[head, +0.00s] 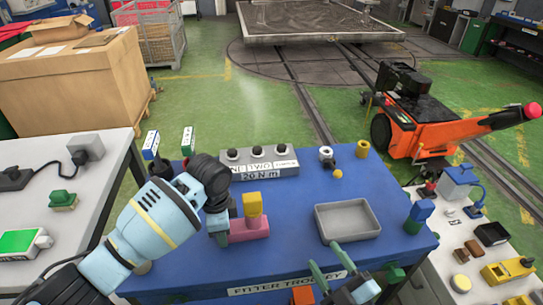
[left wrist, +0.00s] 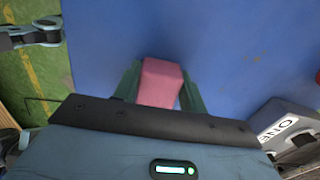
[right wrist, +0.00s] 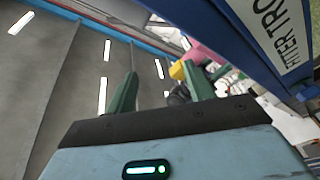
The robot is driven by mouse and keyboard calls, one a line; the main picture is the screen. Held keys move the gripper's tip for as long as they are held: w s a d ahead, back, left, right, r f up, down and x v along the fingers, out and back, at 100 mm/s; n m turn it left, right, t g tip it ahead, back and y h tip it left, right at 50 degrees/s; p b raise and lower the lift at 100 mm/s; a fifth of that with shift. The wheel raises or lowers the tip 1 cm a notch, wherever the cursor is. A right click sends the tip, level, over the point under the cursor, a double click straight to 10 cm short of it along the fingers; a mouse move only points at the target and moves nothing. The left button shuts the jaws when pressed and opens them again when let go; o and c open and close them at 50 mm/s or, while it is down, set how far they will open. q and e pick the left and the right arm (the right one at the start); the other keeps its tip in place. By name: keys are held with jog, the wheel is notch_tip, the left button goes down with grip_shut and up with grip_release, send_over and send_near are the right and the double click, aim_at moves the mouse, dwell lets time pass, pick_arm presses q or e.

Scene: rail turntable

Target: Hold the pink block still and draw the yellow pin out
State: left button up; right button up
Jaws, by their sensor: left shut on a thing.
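The pink block (head: 250,234) lies on the blue trolley top (head: 290,250), left of the grey tray. The yellow pin (head: 252,205) stands up from it; how deep it sits is hidden. My left gripper (head: 222,222) is shut on the pink block at its left end. The left wrist view shows the pink block (left wrist: 160,82) between the two green fingers. My right gripper (head: 332,272) is open and empty over the trolley's front edge, to the right and nearer than the block. In the right wrist view, yellow (right wrist: 177,70) and pink pieces show beyond its fingers.
An empty grey tray (head: 347,235) lies right of the block. A grey labelled holder (head: 262,170) stands behind it. A blue-and-green block (head: 418,216) is at the right edge. White side tables with parts flank the trolley.

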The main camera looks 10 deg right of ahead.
jog(key=w+a+r+n+g+y, duration=0.1)
jog(key=w+a+r+n+y, duration=0.1)
jog(key=a+r+n+y, duration=0.35)
jog(key=w+a+r+n+g+y, duration=0.1)
jog(key=w+a+r+n+y, duration=0.15)
jog(key=r+n+y, duration=0.5)
jog(key=s+a+r+n+g, duration=0.2)
jog(key=a+r+n+g, duration=0.3)
jog(key=n+g, duration=0.7)
jog(key=s+a+r+n+g, duration=0.1)
jog(key=a+r+n+g, duration=0.3)
jog(key=r+n+g, duration=0.75)
jog(key=n+t+h, duration=0.5)
jog(key=t+h, duration=0.2)
jog(key=h, duration=0.8)
send_near(250, 195)
jog(key=shift+x, duration=5.15)
jog(key=shift+c, duration=0.4)
